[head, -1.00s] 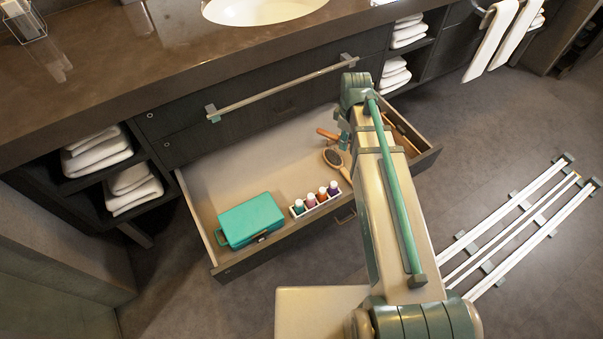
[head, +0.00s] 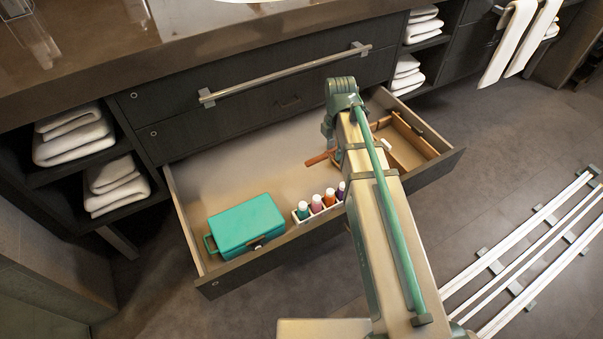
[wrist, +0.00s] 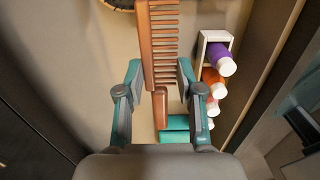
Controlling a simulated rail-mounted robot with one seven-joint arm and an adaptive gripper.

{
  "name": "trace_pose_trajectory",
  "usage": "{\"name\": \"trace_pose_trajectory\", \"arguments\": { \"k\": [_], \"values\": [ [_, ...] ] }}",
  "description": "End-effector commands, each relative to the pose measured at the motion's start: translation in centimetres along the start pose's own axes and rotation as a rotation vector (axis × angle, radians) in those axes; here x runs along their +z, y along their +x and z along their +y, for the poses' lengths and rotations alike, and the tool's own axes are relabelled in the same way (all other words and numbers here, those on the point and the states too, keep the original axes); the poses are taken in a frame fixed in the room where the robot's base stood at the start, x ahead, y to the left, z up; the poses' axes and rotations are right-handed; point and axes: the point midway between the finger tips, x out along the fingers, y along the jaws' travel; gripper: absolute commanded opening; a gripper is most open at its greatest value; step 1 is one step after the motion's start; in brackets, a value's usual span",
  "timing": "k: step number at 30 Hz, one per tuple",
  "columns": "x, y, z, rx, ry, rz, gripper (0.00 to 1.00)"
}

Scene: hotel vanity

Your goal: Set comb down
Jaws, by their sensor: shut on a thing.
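The comb (wrist: 163,50) is brown with a row of teeth, and it lies between the fingers of my gripper (wrist: 159,76) in the wrist view. My gripper is shut on it near the handle end. In the head view a reddish-brown piece of the comb (head: 320,158) sticks out left of my gripper, above the open drawer (head: 225,160). My arm hides the rest of the gripper there. I cannot tell whether the comb touches the drawer floor.
The drawer holds a teal case (head: 246,225) at front left and a white rack of several coloured bottles (head: 317,204) beside it. A wooden divider (head: 415,133) stands at the right. A dark rounded edge (wrist: 117,4) shows at the wrist view's top. The drawer's back left is clear.

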Motion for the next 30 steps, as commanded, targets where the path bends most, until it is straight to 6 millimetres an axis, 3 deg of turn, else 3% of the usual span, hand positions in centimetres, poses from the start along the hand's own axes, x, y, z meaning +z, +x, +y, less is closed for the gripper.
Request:
{"name": "trace_pose_trajectory", "arguments": {
  "k": [6, 12, 25, 30],
  "values": [
    [-4.6, 2.5, 2.4, 0.0, -0.004, 0.0, 0.13],
    [-7.6, 5.5, 3.8, -0.001, -0.001, 0.0, 0.13],
    [-9.9, 8.3, 4.9, 0.0, 0.002, 0.0, 0.13],
    [-10.2, 10.8, 5.0, 0.0, 0.003, 0.0, 0.13]
  ]
}}
